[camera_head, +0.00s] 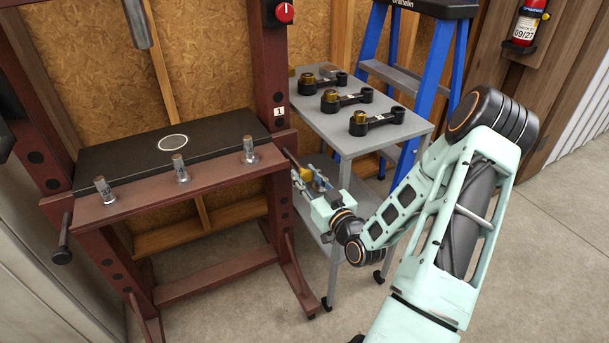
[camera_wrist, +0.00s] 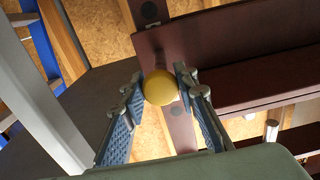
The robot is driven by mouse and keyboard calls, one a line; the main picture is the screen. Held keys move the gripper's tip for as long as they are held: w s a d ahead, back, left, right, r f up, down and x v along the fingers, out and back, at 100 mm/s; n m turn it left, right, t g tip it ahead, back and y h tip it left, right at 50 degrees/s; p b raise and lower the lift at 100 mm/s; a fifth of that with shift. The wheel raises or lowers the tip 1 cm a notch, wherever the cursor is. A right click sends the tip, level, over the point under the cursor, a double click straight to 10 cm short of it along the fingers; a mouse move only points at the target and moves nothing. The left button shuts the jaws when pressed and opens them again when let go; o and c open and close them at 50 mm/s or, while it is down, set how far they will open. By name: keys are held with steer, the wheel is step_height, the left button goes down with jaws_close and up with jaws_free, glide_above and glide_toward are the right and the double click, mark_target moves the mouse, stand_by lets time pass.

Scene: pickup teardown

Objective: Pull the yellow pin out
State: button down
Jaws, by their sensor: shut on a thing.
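The yellow pin shows as a round yellow knob (camera_wrist: 161,87) between my two fingertips in the wrist view. In the head view the yellow knob (camera_head: 306,173) is small and partly covered by the fingers. My gripper (camera_head: 309,177) is beside the right post of the dark red press frame (camera_head: 276,200), and its blue-padded fingers (camera_wrist: 161,85) are shut on the knob from both sides. A thin dark rod shows between the post and the knob in the head view. How far the pin sits in the frame is hidden.
A grey cart (camera_head: 343,141) with several black parts with brass bushings stands close behind my gripper. A blue stepladder (camera_head: 441,65) is behind it. Several metal pegs, one of them here (camera_head: 181,168), stand on the press beam. Open floor (camera_head: 530,200) lies to the right.

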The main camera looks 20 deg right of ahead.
steer(key=c, duration=1.5)
jaws_free()
steer(key=s, duration=1.2)
steer(key=shift+d, duration=0.2)
